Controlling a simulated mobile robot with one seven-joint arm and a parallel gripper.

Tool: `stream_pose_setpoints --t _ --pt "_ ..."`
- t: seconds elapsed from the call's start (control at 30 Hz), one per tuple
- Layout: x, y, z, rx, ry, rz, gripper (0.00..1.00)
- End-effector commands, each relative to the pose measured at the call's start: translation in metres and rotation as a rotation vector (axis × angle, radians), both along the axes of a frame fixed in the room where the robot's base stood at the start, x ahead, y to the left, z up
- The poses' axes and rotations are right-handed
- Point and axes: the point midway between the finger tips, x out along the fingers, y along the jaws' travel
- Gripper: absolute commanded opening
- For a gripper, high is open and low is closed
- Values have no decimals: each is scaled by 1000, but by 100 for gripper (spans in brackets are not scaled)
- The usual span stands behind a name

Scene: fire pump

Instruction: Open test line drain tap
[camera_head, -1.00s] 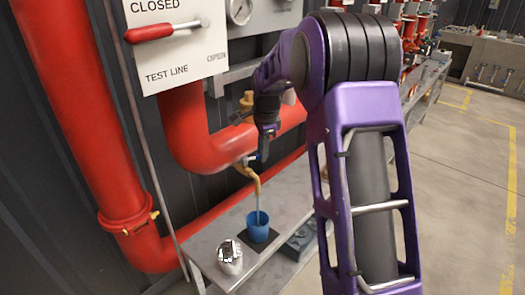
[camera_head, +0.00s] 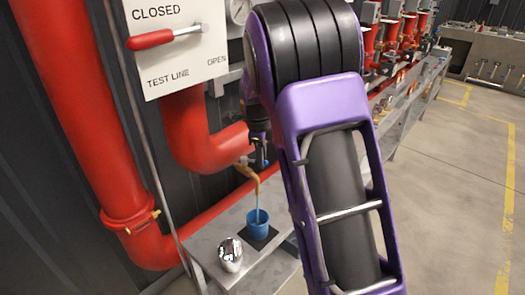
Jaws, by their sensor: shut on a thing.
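The brass drain tap (camera_head: 253,180) hangs from the red test line pipe (camera_head: 200,140), its spout pointing down. A thin bluish stream (camera_head: 257,204) runs from the spout into a blue cup (camera_head: 257,227) below. My gripper (camera_head: 259,163) is at the top of the tap, shut on the tap's handle. The handle is mostly hidden by the fingers, so its angle is hard to tell.
The cup stands on a dark mat on a grey metal bench (camera_head: 208,247), with a shiny silver cup (camera_head: 230,254) beside it. A white test line panel (camera_head: 180,55) with a red lever (camera_head: 150,40) hangs above. A large red pipe (camera_head: 75,100) stands left. Floor at right is clear.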

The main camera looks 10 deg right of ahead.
Motion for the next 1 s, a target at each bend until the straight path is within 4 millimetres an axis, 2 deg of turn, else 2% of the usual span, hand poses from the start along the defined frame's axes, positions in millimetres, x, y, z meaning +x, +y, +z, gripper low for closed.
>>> stream_pose_setpoints --t 0.5,1.0 --pt "-13 12 3 0 -1 -390 0" --pt "-14 14 1 1 -3 -500 0"
